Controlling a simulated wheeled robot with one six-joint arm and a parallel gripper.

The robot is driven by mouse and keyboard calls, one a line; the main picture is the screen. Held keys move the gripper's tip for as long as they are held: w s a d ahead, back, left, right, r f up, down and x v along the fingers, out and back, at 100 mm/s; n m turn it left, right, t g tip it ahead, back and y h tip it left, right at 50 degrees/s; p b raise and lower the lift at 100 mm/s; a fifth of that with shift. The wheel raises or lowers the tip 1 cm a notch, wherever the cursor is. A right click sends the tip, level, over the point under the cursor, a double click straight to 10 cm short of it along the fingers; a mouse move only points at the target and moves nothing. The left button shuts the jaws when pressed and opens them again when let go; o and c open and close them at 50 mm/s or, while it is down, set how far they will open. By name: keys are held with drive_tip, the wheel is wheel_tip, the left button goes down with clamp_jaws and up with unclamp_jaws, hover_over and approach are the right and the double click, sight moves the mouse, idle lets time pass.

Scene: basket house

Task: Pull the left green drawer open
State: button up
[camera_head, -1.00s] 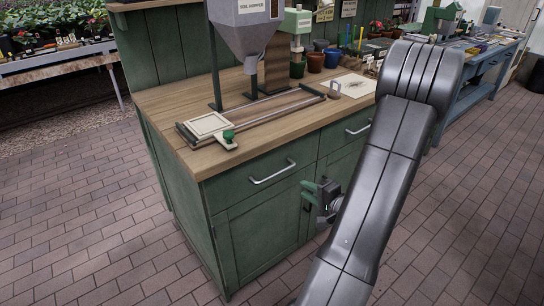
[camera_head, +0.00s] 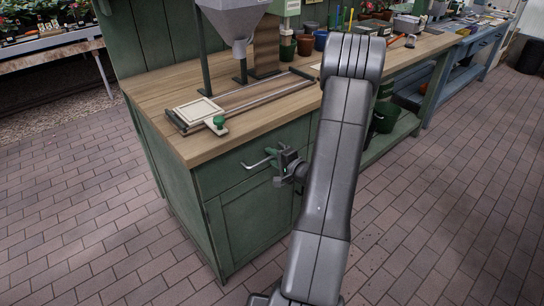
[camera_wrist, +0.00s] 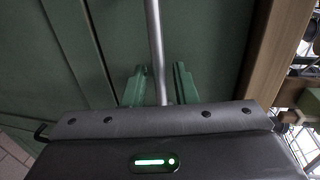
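The left green drawer (camera_head: 222,174) is at the top of the green cabinet, under the wooden worktop, and looks closed. Its silver bar handle (camera_head: 254,163) is partly hidden by my gripper (camera_head: 276,163). In the wrist view the handle (camera_wrist: 154,35) runs between the two green fingertips of my gripper (camera_wrist: 159,84). The fingers stand apart, one on each side of the bar, with a visible gap to it. My gripper is open around the right part of the handle. The other drawer is hidden behind my arm.
The wooden worktop (camera_head: 160,90) overhangs just above the drawer. A cream plate with a green knob (camera_head: 219,121) and a grey hopper (camera_head: 236,22) stand on it. A cabinet door (camera_head: 245,220) is below the drawer. The brick floor in front is clear.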

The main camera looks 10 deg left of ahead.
drive_tip(key=shift+w+a, duration=0.15)
clamp_jaws()
drive_tip(key=f+b+v, duration=0.2)
drive_tip(key=b+v, duration=0.1)
drive_tip(key=v, duration=0.8)
drive_tip(key=d+f+b+v, duration=0.1)
drive_tip(key=b+v, duration=0.3)
drive_tip(key=v, duration=0.7)
drive_tip(key=s+f+b+v, duration=0.1)
drive_tip(key=f+b+v, duration=0.3)
drive_tip(key=v, duration=0.7)
drive_tip(key=shift+d, duration=0.4)
drive_tip(key=shift+s+f, duration=0.1)
drive_tip(key=shift+s, duration=0.05)
